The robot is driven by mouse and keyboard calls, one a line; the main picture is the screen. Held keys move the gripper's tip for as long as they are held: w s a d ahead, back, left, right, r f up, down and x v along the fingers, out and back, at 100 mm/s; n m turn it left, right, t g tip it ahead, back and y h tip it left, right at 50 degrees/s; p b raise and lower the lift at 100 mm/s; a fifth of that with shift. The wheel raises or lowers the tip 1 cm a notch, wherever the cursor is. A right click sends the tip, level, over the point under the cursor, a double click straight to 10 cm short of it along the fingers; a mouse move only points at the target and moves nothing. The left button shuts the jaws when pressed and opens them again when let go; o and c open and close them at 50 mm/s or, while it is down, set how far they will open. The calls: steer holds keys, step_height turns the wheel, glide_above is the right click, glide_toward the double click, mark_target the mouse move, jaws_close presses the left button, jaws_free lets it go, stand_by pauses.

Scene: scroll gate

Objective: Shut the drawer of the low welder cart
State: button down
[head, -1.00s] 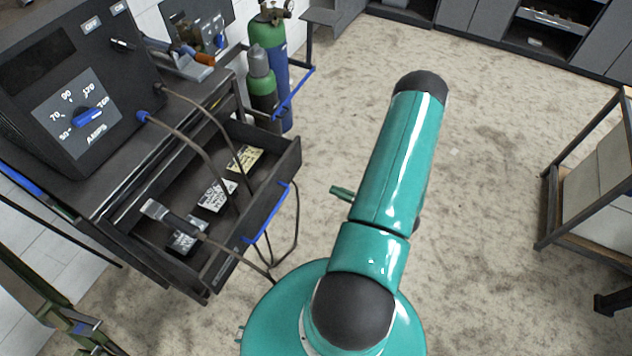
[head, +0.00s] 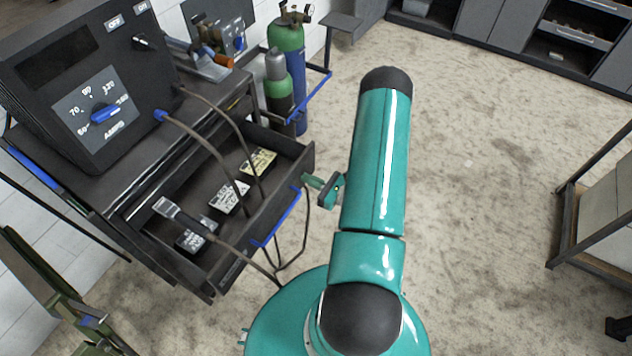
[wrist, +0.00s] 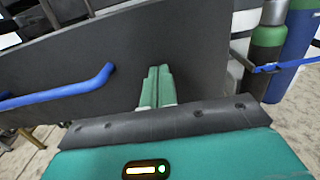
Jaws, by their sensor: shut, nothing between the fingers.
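The low welder cart (head: 183,106) stands at the left in the head view. Its dark drawer (head: 215,262) is pulled out, with several small boxes inside and a blue handle (head: 279,218) on its front. In the wrist view the drawer front (wrist: 190,50) fills the upper middle, with the blue handle (wrist: 60,92) at the left. My gripper (head: 309,181) is beside the right part of the drawer front, just right of the handle. In the wrist view its green fingers (wrist: 157,72) are together and empty, pointing at the front. I cannot tell whether they touch it.
Gas cylinders (head: 287,70) stand behind the cart, inside a blue rail. Cables hang from the welder (head: 85,75) across the drawer. A metal-framed rack (head: 598,205) stands at the right and cabinets (head: 500,35) line the back. The floor between is clear.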

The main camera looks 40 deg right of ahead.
steer(key=shift+w, duration=0.15)
glide_above(250, 151)
steer(key=s+a, duration=0.2)
steer(key=s, duration=0.3)
steer(key=shift+w, duration=0.15)
steer(key=shift+w+a+r, duration=0.1)
steer(key=shift+w+a, duration=0.05)
steer(key=shift+w, duration=0.1)
steer(key=shift+w+a, duration=0.1)
